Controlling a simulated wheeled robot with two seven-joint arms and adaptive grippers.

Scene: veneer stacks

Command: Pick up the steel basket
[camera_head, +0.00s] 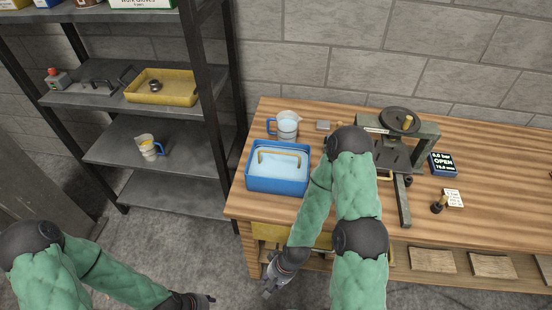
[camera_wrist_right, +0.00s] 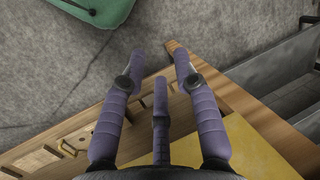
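A blue tub (camera_head: 277,185) stands at the left end of the wooden bench in the head view. A brass-coloured bar handle (camera_head: 280,154) spans its pale blue inside; I cannot make out a steel basket under it. My right gripper (camera_head: 271,286) hangs in front of the bench's front edge, below and apart from the tub. In the right wrist view my right gripper (camera_wrist_right: 159,60) has its fingers spread with nothing between them, above the floor. My left gripper (camera_head: 205,300) is at the bottom edge, partly cut off, its opening unclear.
A measuring jug (camera_head: 287,126) stands behind the tub, and a press-like stand (camera_head: 405,150) to its right. My right forearm passes close to the tub's right side. A dark shelf rack (camera_head: 150,95) holds a yellow tray (camera_head: 163,88) and another jug (camera_head: 147,146).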

